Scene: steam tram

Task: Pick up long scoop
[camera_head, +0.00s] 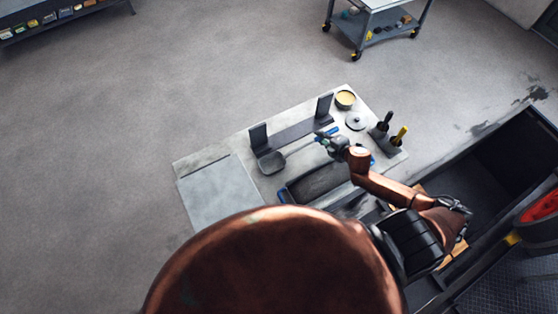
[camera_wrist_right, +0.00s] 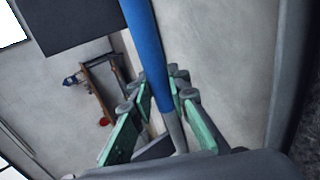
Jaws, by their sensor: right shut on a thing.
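The long scoop has a dark flat scoop end (camera_head: 271,164) over the worktable, and its blue handle (camera_head: 328,132) runs up and right to my right gripper (camera_head: 326,140). In the right wrist view the blue handle (camera_wrist_right: 148,50) passes between the green fingers of the right gripper (camera_wrist_right: 160,98), which are shut on it. The grey shaft continues below the fingers. I cannot tell whether the scoop touches the rack beside it. My left gripper is not in view.
A rack with two dark uprights (camera_head: 258,136) stands behind the scoop. A dark tray with blue handles (camera_head: 318,181) lies in front. A yellow-filled bowl (camera_head: 345,98), a pale disc (camera_head: 356,121) and upright-handled tools (camera_head: 399,136) are at right. A grey plate (camera_head: 218,190) lies left.

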